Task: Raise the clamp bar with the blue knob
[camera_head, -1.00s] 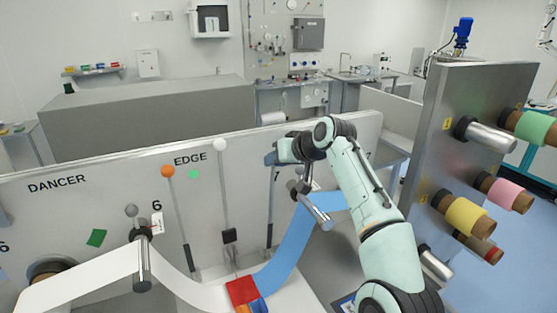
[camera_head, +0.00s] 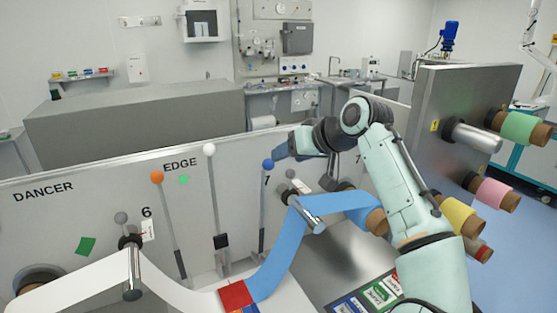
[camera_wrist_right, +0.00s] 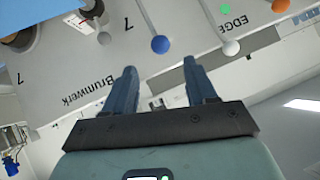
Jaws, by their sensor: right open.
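The blue knob (camera_head: 268,164) tops a thin, nearly upright bar (camera_head: 264,205) at the panel by the number 7. The bar's lower end is near the blue web. My right gripper (camera_head: 284,152) is just right of the knob in the head view, its fingers seen side-on. In the right wrist view my right gripper (camera_wrist_right: 159,66) is open and empty. The blue knob (camera_wrist_right: 160,44) shows beyond the fingertips, roughly in line with the gap and apart from them. My left gripper is out of view.
The white knob (camera_head: 209,149) and orange knob (camera_head: 157,176) stand on similar bars to the left. The blue web (camera_head: 285,240) runs over a metal roller (camera_head: 305,215) below my right arm. Rolls on a metal plate (camera_head: 455,110) are at the right.

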